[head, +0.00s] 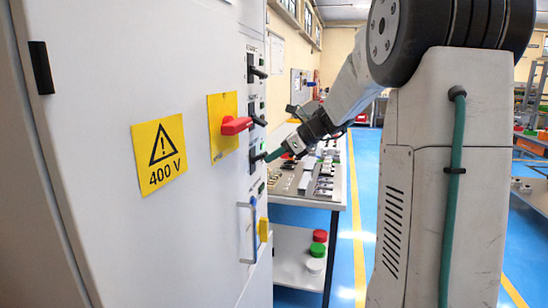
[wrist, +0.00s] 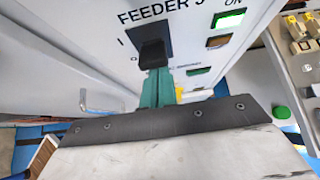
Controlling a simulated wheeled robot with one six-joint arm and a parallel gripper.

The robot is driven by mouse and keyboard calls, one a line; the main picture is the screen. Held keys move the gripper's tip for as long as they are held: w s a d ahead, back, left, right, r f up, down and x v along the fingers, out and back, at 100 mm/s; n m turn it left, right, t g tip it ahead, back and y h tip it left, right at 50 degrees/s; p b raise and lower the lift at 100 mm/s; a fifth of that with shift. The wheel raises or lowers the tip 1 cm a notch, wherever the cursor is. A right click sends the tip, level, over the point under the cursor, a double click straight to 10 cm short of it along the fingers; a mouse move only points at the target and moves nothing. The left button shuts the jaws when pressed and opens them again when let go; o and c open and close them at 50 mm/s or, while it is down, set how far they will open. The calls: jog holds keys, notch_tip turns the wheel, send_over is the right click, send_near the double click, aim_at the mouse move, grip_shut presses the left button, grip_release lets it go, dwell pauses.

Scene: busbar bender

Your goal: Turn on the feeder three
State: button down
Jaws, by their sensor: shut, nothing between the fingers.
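The feeder three switch (wrist: 153,55) is a black lever on a dark plate under the "FEEDER 3" label in the wrist view. In the head view it is the lowest of three black switches (head: 256,157) on the cabinet's right side. My gripper (head: 272,156) is shut, with its teal fingertips at the lever; they also show in the wrist view (wrist: 156,86), right against or just below the lever. They hold nothing. A green lamp (wrist: 228,19) beside "ON" looks lit; a brownish lamp (wrist: 219,41) below it looks dark.
The grey cabinet (head: 90,80) carries a 400 V sign (head: 159,154), a red rotary switch (head: 235,126) and a blue-and-white door handle (head: 252,228). A bench (head: 338,190) with small parts stands close to the right of my gripper. Blue floor beyond is clear.

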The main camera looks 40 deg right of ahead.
jog(key=s+d+r, duration=0.3)
jog(key=s+d, duration=0.2)
jog(key=s, duration=0.2)
jog(key=shift+d+r, duration=0.2)
jog(key=shift+d, duration=0.05)
dwell(0.6)
jog(key=s+a+f+n+g+h, duration=0.2)
jog(key=s+a+f+n, duration=0.1)
jog(key=s+a+n, duration=0.5)
jog(key=s+a+f+n+g+h, duration=0.2)
jog(key=s+a+f+n, duration=0.2)
jog(key=s+a+n, duration=0.5)
jog(key=s+a+f+n+g+h, duration=0.2)
jog(key=s+a+f+n+g, duration=0.1)
jog(key=s+a+n, duration=0.5)
jog(key=s+f+n, duration=0.1)
jog(key=s+n, duration=0.1)
jog(key=n, duration=0.1)
jog(key=shift+a+h, duration=0.3)
jog(key=shift+s, duration=0.1)
